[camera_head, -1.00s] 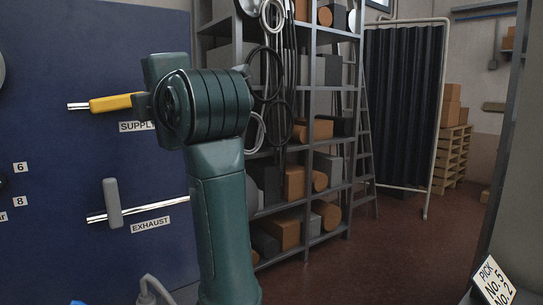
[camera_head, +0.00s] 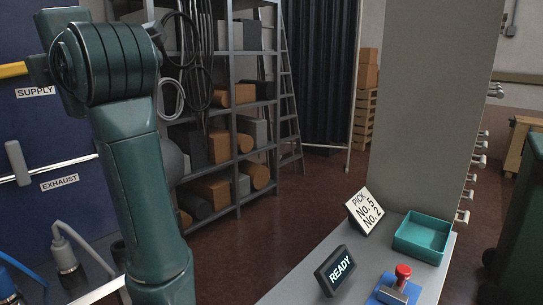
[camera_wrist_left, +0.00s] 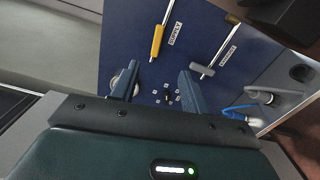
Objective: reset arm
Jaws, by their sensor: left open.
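My left arm (camera_head: 135,170) rises at the left of the head view, in front of the blue panel; its gripper does not show clearly there. In the left wrist view my left gripper (camera_wrist_left: 158,86) is open, its two blue fingers apart with nothing between them. Beyond the fingers is the blue panel (camera_wrist_left: 138,40) with a yellow SUPPLY handle (camera_wrist_left: 157,41) and a grey EXHAUST handle (camera_wrist_left: 202,68). The fingers look apart from both handles. The right gripper is in neither view.
A grey bench at right holds a teal tray (camera_head: 423,237), a pick sign (camera_head: 364,212), a READY display (camera_head: 335,270) and a red-knobbed stamp (camera_head: 402,272). A shelf rack (camera_head: 228,110) stands behind.

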